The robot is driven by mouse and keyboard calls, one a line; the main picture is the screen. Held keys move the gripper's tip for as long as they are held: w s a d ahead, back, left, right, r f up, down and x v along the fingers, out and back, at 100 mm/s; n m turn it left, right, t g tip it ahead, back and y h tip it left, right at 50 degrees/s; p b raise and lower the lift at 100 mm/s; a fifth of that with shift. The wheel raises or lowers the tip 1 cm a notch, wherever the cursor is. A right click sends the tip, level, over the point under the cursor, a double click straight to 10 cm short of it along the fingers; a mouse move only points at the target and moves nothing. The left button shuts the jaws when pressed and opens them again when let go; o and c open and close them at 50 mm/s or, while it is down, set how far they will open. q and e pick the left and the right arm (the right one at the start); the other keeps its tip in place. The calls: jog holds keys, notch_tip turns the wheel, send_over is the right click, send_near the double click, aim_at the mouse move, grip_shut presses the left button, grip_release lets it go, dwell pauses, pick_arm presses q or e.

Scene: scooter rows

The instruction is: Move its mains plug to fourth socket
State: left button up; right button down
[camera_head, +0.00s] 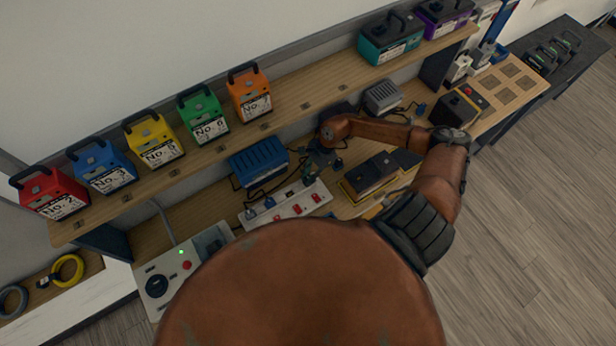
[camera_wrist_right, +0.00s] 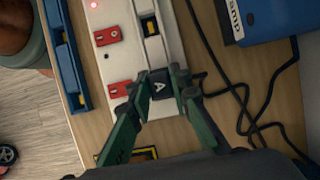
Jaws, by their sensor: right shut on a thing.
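My right gripper (camera_head: 309,176) reaches over the bench to the white socket strip (camera_head: 286,208), at the strip's right part. In the right wrist view its green fingers (camera_wrist_right: 158,86) are shut on a dark plug (camera_wrist_right: 160,84) marked "A". The plug is at the strip (camera_wrist_right: 130,62); I cannot tell whether it is seated or just above it. Red switches (camera_wrist_right: 107,36) line one side of the strip. Bluish plugs (camera_head: 270,202) sit toward its left end in the head view. My left gripper is not in view.
A blue charger (camera_head: 258,161) stands behind the strip, with black cables beside it. A dark box on a yellow base (camera_head: 370,176) stands to the right. A grey control panel (camera_head: 158,266) is at left.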

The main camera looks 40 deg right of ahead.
jog(key=shift+f+b, duration=0.3)
jog(key=shift+f, duration=0.1)
jog(key=c, duration=1.7)
grip_release()
jog(key=shift+r, duration=0.1)
jog(key=v, duration=1.2)
